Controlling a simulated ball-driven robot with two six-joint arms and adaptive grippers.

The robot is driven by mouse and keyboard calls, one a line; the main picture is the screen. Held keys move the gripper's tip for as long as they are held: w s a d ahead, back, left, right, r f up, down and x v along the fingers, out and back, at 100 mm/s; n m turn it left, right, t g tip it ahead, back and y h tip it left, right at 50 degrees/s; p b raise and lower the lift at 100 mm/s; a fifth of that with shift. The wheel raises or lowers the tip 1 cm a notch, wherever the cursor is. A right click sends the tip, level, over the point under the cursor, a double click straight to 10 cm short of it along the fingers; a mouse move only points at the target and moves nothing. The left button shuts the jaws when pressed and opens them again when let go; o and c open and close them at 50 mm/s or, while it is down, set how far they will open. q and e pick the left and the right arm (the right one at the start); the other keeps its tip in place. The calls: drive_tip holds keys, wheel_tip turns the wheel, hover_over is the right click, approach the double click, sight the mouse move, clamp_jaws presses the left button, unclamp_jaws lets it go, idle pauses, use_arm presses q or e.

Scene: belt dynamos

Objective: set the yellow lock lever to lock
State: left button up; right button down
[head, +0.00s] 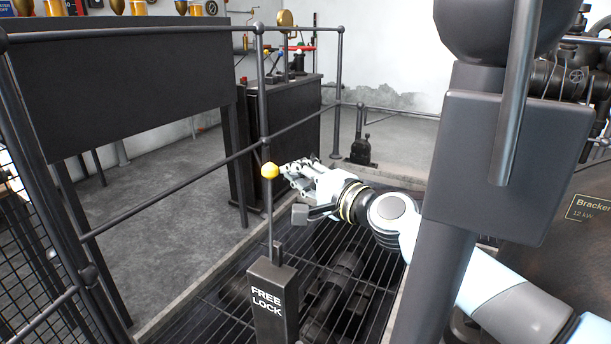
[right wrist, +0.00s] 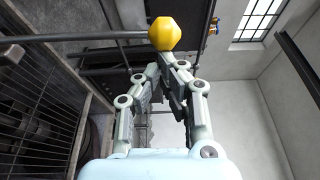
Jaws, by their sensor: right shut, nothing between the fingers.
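The lock lever is a thin dark rod with a yellow ball knob (head: 270,170) on top, standing nearly upright from a dark post (head: 273,300) lettered FREE and LOCK in the head view. My right gripper (head: 283,170) is shut and empty, its fingertips at the right side of the yellow knob. In the right wrist view the knob (right wrist: 165,34) sits just beyond the closed fingertips (right wrist: 170,60); whether they touch it I cannot tell. My left gripper is not in view.
Dark railings (head: 180,190) run behind and left of the lever. A floor grating (head: 215,315) lies around the post. A dark cabinet (head: 290,130) stands behind. A grey column blocks part of the view at right.

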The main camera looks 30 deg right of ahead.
sight(272, 177)
drive_tip(key=s+a+n+b, duration=0.1)
drive_tip(key=a, duration=0.1)
drive_tip(key=s+a+n+b, duration=0.1)
drive_tip(key=b, duration=0.1)
drive_tip(key=shift+s+a+f+t, duration=0.1)
drive_tip(key=shift+a+t, duration=0.3)
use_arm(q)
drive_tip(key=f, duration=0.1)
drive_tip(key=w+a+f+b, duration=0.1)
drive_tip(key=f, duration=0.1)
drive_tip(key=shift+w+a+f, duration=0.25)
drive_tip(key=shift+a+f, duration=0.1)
use_arm(e)
drive_tip(key=shift+s+a+r+n+y, duration=0.15)
drive_tip(key=shift+s+a+n, duration=0.1)
drive_tip(key=shift+a+n, duration=0.15)
drive_tip(key=shift+s+a+r+n+y, duration=0.1)
drive_tip(key=shift+s+a+n+y, duration=0.1)
drive_tip(key=shift+a+n, duration=0.15)
